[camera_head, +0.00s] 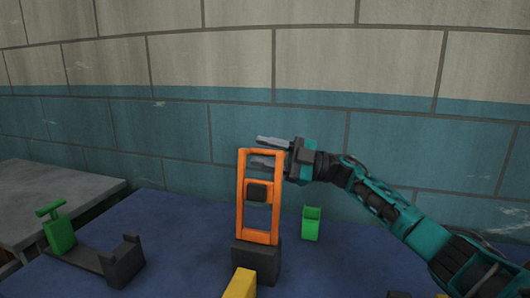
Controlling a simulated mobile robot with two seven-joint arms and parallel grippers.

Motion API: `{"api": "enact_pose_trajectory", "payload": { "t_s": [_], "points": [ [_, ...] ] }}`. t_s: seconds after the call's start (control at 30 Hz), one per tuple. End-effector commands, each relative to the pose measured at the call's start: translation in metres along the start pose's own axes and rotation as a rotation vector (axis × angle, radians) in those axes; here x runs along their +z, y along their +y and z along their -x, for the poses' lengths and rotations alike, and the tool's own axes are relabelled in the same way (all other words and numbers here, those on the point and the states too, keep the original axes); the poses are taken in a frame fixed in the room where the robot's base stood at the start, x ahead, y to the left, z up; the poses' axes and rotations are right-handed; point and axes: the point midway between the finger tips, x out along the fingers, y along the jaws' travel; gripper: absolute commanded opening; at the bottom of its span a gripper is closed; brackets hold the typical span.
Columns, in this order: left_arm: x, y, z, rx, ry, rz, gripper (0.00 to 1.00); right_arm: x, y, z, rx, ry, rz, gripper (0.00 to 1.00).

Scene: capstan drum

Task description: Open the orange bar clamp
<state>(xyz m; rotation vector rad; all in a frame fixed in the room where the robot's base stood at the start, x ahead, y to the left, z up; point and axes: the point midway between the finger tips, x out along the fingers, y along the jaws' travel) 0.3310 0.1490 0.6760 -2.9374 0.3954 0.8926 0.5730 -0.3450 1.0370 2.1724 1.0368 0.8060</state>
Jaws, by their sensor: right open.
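The orange bar clamp (240,200) is an upright rectangular orange frame on a dark grey block (257,263). A crosspiece sits inside the frame, with a small black block (257,194) under it. My right gripper (260,151) comes in from the right at the frame's top, its fingers pointing left. It is open, one finger above the top bar and the other lower, partly hidden behind the frame. I cannot tell whether either finger touches the clamp. My left gripper is not in view.
A green T-handled part (58,232) stands on a dark bracket (95,262) at the left. A small green open box (311,224) is right of the clamp. A yellow block (240,284) is in front. The blue tabletop (350,268) has free room at right; a tiled wall stands behind.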

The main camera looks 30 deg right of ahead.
Motion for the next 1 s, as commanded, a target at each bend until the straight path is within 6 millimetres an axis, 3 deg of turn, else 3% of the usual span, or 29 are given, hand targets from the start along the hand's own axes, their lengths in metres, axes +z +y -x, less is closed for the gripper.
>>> {"api": "enact_pose_trajectory", "payload": {
  "t_s": [0.3, 0.73, 1.0],
  "points": [
    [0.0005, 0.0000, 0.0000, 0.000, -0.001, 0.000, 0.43, -0.0003, 0.0001, -0.0034, 0.000, 0.001, 0.000, 0.42],
    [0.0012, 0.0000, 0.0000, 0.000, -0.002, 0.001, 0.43, -0.0002, 0.0002, -0.0030, 0.001, 0.001, 0.001, 0.02],
    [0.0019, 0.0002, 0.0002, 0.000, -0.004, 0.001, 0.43, -0.0002, 0.0004, -0.0029, 0.001, 0.000, 0.001, 0.00]
  ]
}}
